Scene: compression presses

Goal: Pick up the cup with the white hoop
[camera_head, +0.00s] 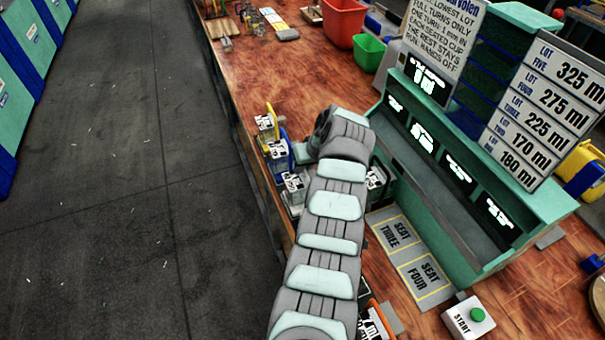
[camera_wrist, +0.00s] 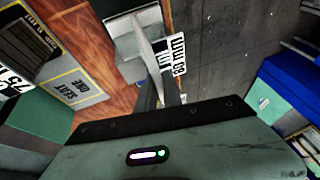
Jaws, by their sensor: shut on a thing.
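My gripper (camera_wrist: 158,72) is in the wrist view, its dark mounting edge across the lower part. Its jaws are shut on a labelled cup with a pale curved strip, which I take for the cup with the white hoop (camera_wrist: 177,55). The cup's body is partly hidden by the grey jaw parts. In the head view my arm hides the jaws. There a cup with a yellow hoop (camera_head: 267,127) and a cup with a blue hoop (camera_head: 277,160) stand along the left table edge. A labelled cup (camera_head: 295,188) is just below them, left of my arm.
The green press (camera_head: 430,190) stands right of my arm, with mats marked seat three (camera_head: 396,233) and seat four (camera_head: 427,275) before it. The seat one mat (camera_wrist: 70,90) shows in the wrist view. A start button (camera_head: 477,315) is at front right. Bare floor lies left.

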